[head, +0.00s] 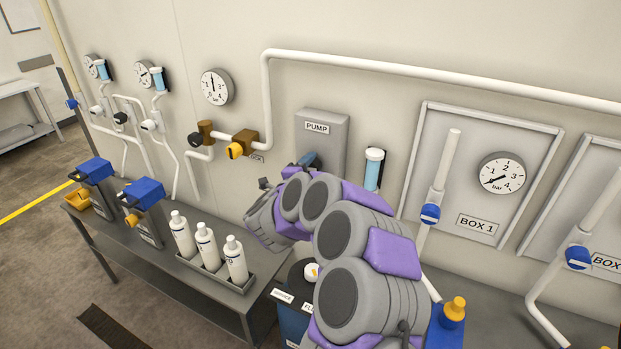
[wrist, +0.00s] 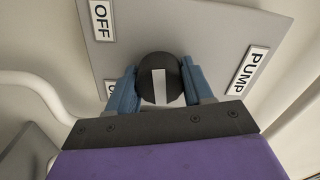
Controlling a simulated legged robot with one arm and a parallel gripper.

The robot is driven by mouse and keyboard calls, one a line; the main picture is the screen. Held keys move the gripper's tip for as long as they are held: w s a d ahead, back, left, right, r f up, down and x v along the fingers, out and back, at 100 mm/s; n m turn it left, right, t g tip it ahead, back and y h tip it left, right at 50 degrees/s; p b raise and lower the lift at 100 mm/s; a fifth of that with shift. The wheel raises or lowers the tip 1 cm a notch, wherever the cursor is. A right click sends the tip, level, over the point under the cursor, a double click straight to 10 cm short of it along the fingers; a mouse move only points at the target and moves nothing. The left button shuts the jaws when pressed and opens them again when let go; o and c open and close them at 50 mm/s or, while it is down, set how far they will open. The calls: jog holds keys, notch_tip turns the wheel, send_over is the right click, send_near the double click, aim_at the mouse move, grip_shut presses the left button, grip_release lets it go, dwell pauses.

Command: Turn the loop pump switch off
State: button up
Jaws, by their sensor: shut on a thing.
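The loop pump switch is a round black knob (wrist: 171,74) with a white pointer bar, on a grey plate in the wrist view. The bar stands upright in that picture; I cannot tell which end marks the setting. An OFF label (wrist: 101,20) is at upper left, a PUMP label (wrist: 246,70) at right, and another label (wrist: 110,88) is mostly hidden behind a finger. My gripper (wrist: 160,88) is shut on the knob, one blue finger on each side. In the head view, the grey PUMP box (head: 322,133) is on the wall; my gripper (head: 309,160) reaches its lower part and hides the knob.
A white pipe (head: 400,68) runs above the PUMP box. A blue-filled tube (head: 374,168) is close at its right, and an orange-handled valve (head: 240,146) at its left. Below stands a bench (head: 165,262) with white bottles (head: 206,246) in a tray.

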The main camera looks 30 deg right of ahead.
jog(key=shift+f+m+b, duration=0.15)
jog(key=shift+m+b, duration=0.45)
jog(key=shift+s, duration=0.1)
jog(key=o, duration=1)
jog(key=shift+d, duration=0.1)
jog(key=shift+p+v, duration=0.75)
jog(key=shift+v, duration=8)
